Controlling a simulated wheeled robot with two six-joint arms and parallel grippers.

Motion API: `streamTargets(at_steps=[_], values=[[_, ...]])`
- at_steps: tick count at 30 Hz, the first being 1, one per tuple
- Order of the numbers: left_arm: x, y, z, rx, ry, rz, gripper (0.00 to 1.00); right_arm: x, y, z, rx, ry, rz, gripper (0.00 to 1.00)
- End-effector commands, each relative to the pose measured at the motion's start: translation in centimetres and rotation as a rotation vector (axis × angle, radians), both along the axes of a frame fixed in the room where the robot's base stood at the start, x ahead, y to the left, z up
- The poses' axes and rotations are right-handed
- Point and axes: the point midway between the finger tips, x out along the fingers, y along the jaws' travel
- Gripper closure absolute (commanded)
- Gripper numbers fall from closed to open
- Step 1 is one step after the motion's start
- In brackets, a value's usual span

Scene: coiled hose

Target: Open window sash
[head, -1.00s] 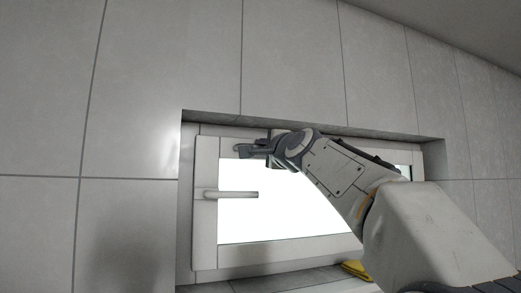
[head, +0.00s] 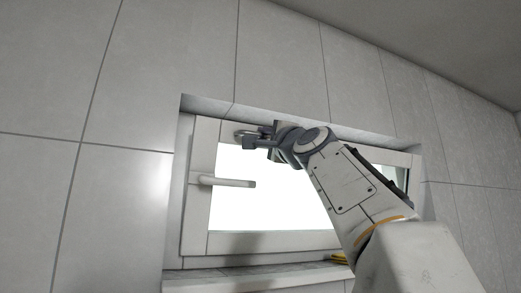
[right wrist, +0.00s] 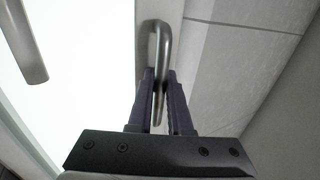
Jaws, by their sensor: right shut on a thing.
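The white window sash (head: 200,215) sits in a recess in the tiled wall, with a bright pane (head: 270,205). Its lever handle (head: 228,182) on the left side lies horizontal, pointing right. A metal loop pull (head: 241,133) is on the sash's top rail near the left corner. My right gripper (head: 250,141) is at this loop. In the right wrist view, its two fingers (right wrist: 160,100) are shut on the metal loop (right wrist: 160,40), and the lever handle (right wrist: 24,42) shows at upper left. My arm hides much of the sash's right part. My left gripper is out of view.
The sill (head: 225,278) runs below the sash, with a yellow item (head: 340,258) on it, partly behind my arm. The recess's edges and top surround the window closely. The tiled wall (head: 90,200) on the left is bare.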

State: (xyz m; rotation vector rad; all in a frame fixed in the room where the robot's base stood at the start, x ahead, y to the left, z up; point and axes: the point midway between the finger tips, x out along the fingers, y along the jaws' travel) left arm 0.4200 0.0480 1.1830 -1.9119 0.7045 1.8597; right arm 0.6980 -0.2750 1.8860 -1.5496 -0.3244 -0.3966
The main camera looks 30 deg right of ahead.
Motion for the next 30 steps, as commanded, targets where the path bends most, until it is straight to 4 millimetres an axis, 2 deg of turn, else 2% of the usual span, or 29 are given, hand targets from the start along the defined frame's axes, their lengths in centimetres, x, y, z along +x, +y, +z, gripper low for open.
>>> streamTargets(at_steps=[2, 3, 13, 17, 24, 30], values=[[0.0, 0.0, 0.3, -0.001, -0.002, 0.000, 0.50, 0.3, -0.2, -0.1, 0.001, 0.008, -0.002, 1.00], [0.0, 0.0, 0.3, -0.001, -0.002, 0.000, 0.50, 0.4, -0.2, -0.1, 0.001, 0.008, -0.002, 0.71], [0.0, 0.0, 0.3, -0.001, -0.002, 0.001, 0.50, 0.3, -0.1, 0.0, 0.001, 0.007, 0.000, 0.70], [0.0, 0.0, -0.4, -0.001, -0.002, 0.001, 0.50, -0.4, 0.0, -0.5, 0.001, 0.004, -0.001, 0.70], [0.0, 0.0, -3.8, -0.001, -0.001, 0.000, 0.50, -4.4, 0.1, -2.8, -0.001, 0.004, -0.005, 0.70], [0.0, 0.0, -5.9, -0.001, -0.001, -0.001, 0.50, -7.5, 0.2, -4.2, 0.001, 0.005, -0.005, 0.70]])
